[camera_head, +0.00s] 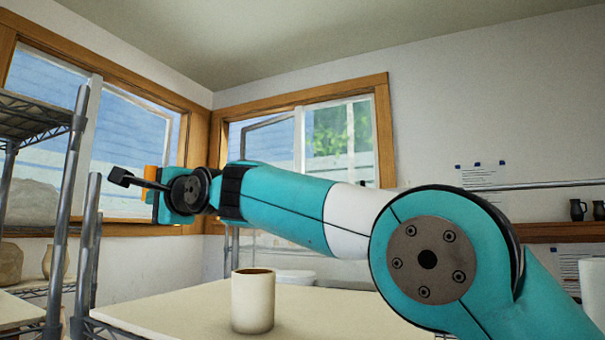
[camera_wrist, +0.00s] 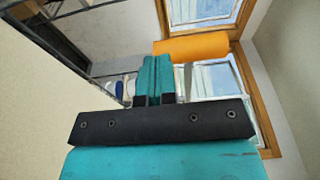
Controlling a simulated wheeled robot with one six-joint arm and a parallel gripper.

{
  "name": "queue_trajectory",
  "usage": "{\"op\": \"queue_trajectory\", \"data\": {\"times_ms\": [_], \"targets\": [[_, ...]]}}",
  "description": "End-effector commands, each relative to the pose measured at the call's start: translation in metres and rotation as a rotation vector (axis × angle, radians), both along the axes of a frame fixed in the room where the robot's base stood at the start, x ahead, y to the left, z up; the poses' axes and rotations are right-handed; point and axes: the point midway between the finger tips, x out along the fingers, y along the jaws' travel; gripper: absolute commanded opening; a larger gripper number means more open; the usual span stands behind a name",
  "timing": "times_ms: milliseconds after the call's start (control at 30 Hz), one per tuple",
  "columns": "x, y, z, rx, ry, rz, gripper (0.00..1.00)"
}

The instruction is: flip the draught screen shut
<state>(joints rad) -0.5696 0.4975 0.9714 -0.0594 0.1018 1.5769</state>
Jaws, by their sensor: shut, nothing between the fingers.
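My gripper (camera_wrist: 155,60) is shut and empty, its two teal fingers together in the wrist view. An orange panel (camera_wrist: 195,46) lies just beyond and right of the fingertips in the wrist view. Its edge (camera_head: 150,176) shows as a narrow strip beside the wrist in the head view. I cannot tell whether this panel is the draught screen, nor whether it touches my fingers. No other thing is clearly a draught screen.
A cream cup (camera_head: 253,302) stands on the pale table (camera_head: 315,305) below my arm. Metal wire shelving (camera_head: 75,200) stands at the left. Wood-framed windows (camera_head: 345,137) fill the corner behind. A wall shelf (camera_head: 560,231) with small dark cups is at the right.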

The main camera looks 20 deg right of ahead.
Motion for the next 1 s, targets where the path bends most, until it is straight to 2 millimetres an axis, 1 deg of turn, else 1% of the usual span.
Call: {"op": "queue_trajectory", "data": {"times_ms": [133,400,767,867,1000], "targets": [[0.003,0.004,0.000,0.000,0.000,-0.005,0.00],[0.003,0.010,0.001,0.002,-0.003,-0.001,0.00],[0.001,0.012,0.003,0.005,-0.007,0.005,0.00],[-0.003,0.010,0.002,0.006,-0.009,0.006,0.00],[-0.014,0.001,-0.003,0.005,-0.007,0.008,0.00]]}}
